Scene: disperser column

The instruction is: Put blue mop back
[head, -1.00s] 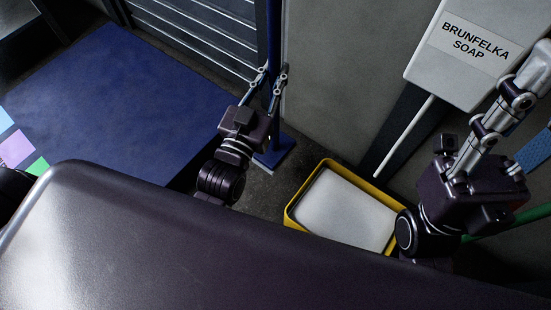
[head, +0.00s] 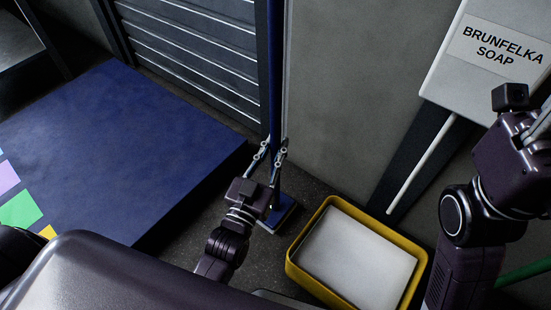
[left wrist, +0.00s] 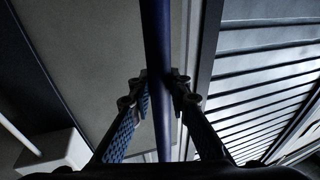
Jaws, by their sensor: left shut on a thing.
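The blue mop stands close to upright, its thin dark blue handle (head: 275,70) rising past the top edge of the head view. Its flat blue foot (head: 278,215) is low by the dark floor, left of the yellow tub; I cannot tell if it touches the floor. My left gripper (head: 273,150) is shut on the handle. In the left wrist view the handle (left wrist: 158,50) runs between the two fingers (left wrist: 160,85). My right gripper (head: 538,128) is at the right edge, its fingers mostly cut off by the frame.
A yellow tub (head: 292,263) with pale contents sits right of the mop foot. A white Brunfelka soap dispenser (head: 470,85) with a thin spout hangs above it. A large blue block (head: 110,150) fills the left. A ribbed shutter (head: 195,60) and grey wall (head: 345,90) stand behind.

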